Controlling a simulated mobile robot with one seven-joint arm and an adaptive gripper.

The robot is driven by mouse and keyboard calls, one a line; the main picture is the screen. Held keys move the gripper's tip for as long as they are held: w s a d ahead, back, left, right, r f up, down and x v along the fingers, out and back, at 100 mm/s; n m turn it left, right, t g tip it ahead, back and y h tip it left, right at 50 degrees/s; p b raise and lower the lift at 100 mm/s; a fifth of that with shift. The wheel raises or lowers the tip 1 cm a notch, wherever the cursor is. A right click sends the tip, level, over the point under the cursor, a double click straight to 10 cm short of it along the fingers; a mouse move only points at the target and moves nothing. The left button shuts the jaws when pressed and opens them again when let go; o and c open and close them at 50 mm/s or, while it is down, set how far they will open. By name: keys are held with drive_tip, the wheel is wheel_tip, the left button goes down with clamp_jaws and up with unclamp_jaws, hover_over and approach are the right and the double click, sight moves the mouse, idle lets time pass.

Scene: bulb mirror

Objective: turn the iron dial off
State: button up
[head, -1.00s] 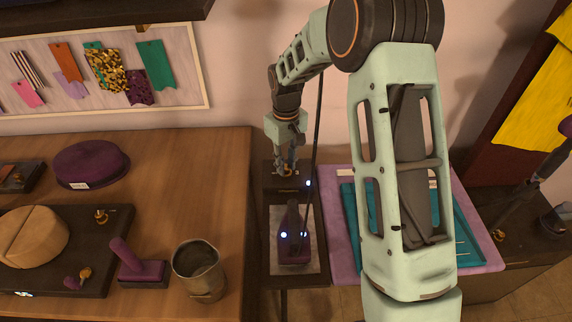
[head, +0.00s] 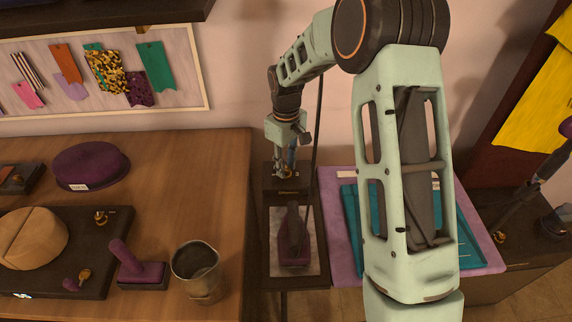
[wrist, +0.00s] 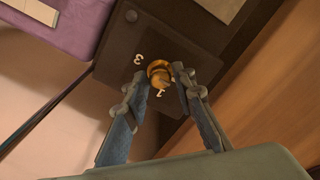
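The brass dial (wrist: 159,74) sits on a dark panel marked with numerals, "3" and "1" among them, in the wrist view. My gripper (wrist: 161,76) is at the dial, one fingertip on each side of it. The fingertips stand apart, and a small gap seems to show beside the knob; contact is hard to tell. In the head view my gripper (head: 285,174) points down at the back of the iron's stand (head: 270,240). The purple iron (head: 294,250) rests on the stand's light plate, with no lights showing on it or its stand.
A wooden table (head: 215,160) at left holds a metal cup (head: 198,270), a purple-handled stamp (head: 140,270) and a purple round cushion (head: 90,165). A lilac board with teal cloth (head: 350,210) lies right of the iron. A dark cord hangs beside my gripper.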

sight(286, 168)
drive_tip(key=shift+o, duration=1.1)
wheel_tip(286, 168, up, 12)
drive_tip(key=shift+r, duration=0.1)
